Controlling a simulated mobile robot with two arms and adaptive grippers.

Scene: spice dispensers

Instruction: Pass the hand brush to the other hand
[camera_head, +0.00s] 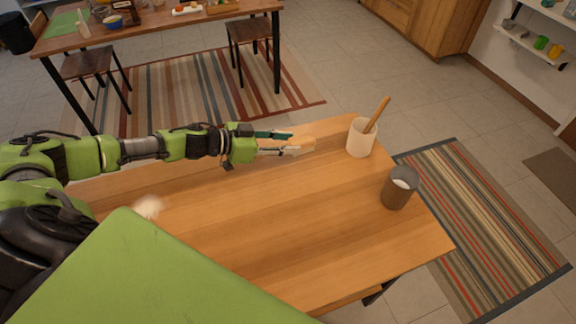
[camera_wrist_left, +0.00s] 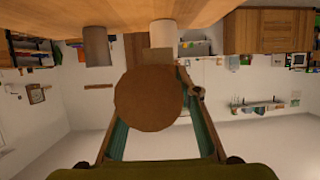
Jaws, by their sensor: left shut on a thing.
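My left gripper (camera_head: 290,143) reaches in from the left over the far part of the wooden table. Its fingers are shut on a tan object, which I take to be the hand brush (camera_head: 306,142); only a small part shows at the fingertips. In the left wrist view the held brush (camera_wrist_left: 148,98) shows as a round brown face between the two fingers (camera_wrist_left: 160,118). Its bristles cannot be made out. My right gripper is not in view.
On the wooden table (camera_head: 260,225) stand a cream crock (camera_head: 361,140) with a wooden handle in it and a dark grey cup (camera_head: 398,188). A pale blurred thing (camera_head: 148,207) is at the left. The table's middle is clear.

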